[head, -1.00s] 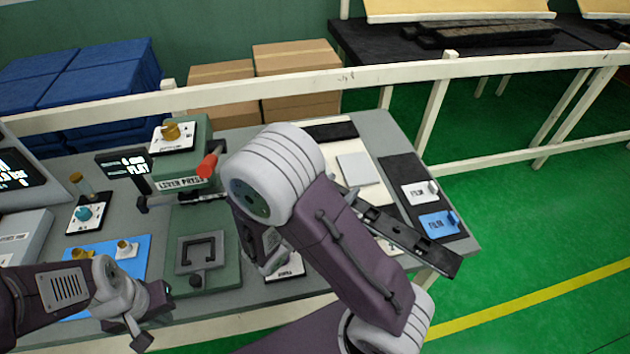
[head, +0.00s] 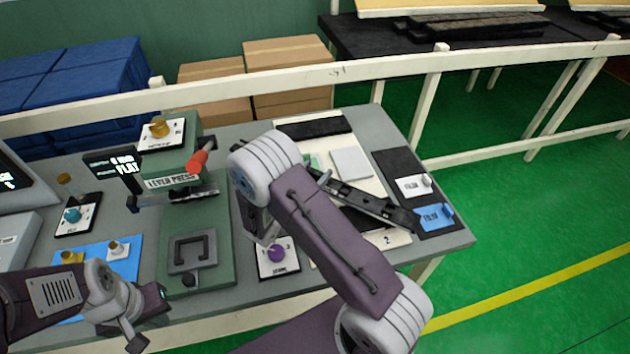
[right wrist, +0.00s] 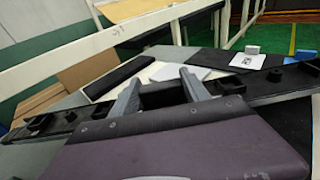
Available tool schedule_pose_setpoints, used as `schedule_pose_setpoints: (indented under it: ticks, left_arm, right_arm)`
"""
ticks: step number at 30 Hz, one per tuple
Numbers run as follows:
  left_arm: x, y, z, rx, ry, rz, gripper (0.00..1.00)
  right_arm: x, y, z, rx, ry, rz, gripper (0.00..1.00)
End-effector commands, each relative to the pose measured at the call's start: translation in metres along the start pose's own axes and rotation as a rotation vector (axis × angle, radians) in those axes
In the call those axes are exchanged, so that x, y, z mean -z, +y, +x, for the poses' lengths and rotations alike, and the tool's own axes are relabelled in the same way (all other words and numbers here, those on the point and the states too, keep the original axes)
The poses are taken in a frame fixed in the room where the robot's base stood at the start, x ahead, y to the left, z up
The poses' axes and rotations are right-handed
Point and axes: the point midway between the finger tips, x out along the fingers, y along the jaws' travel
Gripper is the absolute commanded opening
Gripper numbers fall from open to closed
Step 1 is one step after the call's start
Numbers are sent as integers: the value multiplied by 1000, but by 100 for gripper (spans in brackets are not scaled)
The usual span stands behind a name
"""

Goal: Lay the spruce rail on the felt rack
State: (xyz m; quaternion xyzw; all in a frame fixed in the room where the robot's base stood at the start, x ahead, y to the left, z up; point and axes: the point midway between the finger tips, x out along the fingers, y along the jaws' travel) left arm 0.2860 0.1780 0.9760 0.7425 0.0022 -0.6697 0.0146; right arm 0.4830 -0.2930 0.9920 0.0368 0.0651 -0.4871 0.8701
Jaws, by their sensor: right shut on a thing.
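The spruce rail is a long dark bar with small box-like clips (head: 375,203), held slantwise over the right part of the bench. It also crosses the right wrist view (right wrist: 265,88). My right gripper (head: 323,181) is shut on it, largely hidden behind my arm; its two grey fingers (right wrist: 160,92) show in the right wrist view. Below the rail lies a cream board with dark strips (head: 398,238), marked 2. It may be the felt rack; I cannot be sure. I cannot tell whether rail and board touch. My left gripper (head: 150,304) is at the front left, its jaws unclear.
The green lever press (head: 212,262) stands left of my right arm. A purple knob (head: 277,253) is close to that arm. A black mat (head: 396,165) with white and blue cards is at the right edge. A white rail fence (head: 300,78) runs behind the bench.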

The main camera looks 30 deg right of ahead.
Motion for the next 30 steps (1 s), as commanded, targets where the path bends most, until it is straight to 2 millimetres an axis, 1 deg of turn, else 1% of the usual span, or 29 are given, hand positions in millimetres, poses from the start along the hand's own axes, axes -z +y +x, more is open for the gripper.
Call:
schedule_pose_setpoints:
  ticks: [2, 3, 6, 7, 9, 15, 19, 20, 21, 22, 30]
  left_arm:
    - [0, 0, 0, 0, 0, 0, 0]
    - [0, 0, -1, 0, 0, 0, 0]
    - [0, 0, -1, 0, 0, 0, 0]
    - [0, 0, -2, 0, 0, 0, 0]
    - [0, 0, -2, 0, 0, 0, 0]
    - [0, 0, -1, 0, 0, 0, 0]
    - [0, 0, 4, 0, 0, 0, 0]
    - [0, 0, 2, 0, 0, 0, 0]
    - [0, 0, 2, 0, 0, 0, 0]
    - [0, 0, 2, 0, 0, 0, 0]
    - [0, 0, 1, 0, 0, 0, 0]
  right_arm:
    - [9, 0, 1, 0, 0, -3, 0]
    - [17, 0, 2, 0, 1, -5, 0]
    - [33, 0, 4, -1, 0, -4, 0]
    - [36, 0, 5, -1, 0, -3, 0]
    - [39, 0, 5, -1, 0, 0, 0]
    - [39, 0, 5, -1, -1, 1, 0]
    - [44, 0, 6, 0, -1, 1, 0]
    - [43, 0, 6, 0, 1, 0, 63]
    - [42, 0, 6, 0, 1, 0, 74]
    - [42, 0, 6, 0, 1, 0, 76]
    - [42, 0, 6, 0, 1, 0, 76]
